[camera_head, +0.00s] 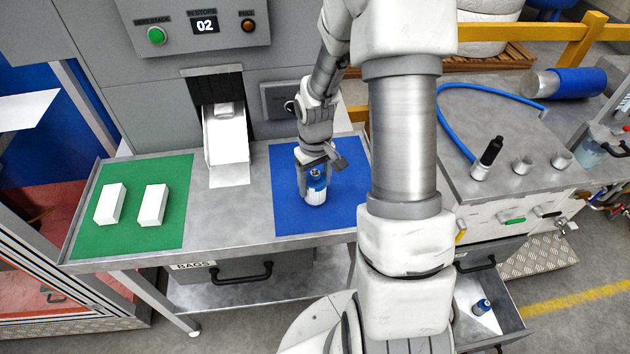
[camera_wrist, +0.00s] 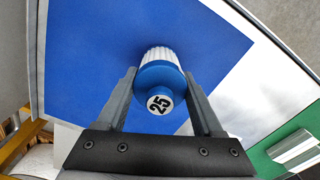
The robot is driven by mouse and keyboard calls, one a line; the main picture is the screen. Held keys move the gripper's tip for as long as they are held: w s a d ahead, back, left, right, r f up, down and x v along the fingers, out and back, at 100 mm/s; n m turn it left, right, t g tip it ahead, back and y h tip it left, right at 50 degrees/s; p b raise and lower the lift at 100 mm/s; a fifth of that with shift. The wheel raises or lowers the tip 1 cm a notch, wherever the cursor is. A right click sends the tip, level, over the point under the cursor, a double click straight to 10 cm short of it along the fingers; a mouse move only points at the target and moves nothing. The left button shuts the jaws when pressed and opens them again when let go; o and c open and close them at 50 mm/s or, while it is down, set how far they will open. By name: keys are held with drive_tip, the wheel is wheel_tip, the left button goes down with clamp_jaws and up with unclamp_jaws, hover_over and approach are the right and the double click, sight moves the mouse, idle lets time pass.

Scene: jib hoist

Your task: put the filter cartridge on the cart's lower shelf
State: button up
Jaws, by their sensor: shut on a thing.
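A white ribbed filter cartridge (camera_head: 316,197) with a blue cap stands upright at the blue mat on the metal table. My gripper (camera_head: 314,180) points down with its fingers shut on it. In the wrist view the cartridge (camera_wrist: 161,80) sits between the two fingers, with "25" on its blue end. I cannot tell whether it touches the mat or is slightly above it. The table looks like a cart, with a caster at its leg. Its lower shelf (camera_head: 235,294) is partly visible below the drawer marked BAGS and looks bare where it shows.
Two white boxes (camera_head: 153,205) lie on the green mat (camera_head: 128,230) at left. A white chute (camera_head: 228,150) comes down behind the table. At right, a bench (camera_head: 500,150) holds a blue hose and small parts; its open drawer (camera_head: 510,312) holds a blue item.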

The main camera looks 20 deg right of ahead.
drive_tip(key=shift+f, duration=0.2)
drive_tip(key=o, duration=1.4)
drive_tip(key=shift+c, duration=0.2)
drive_tip(key=shift+r, duration=0.1)
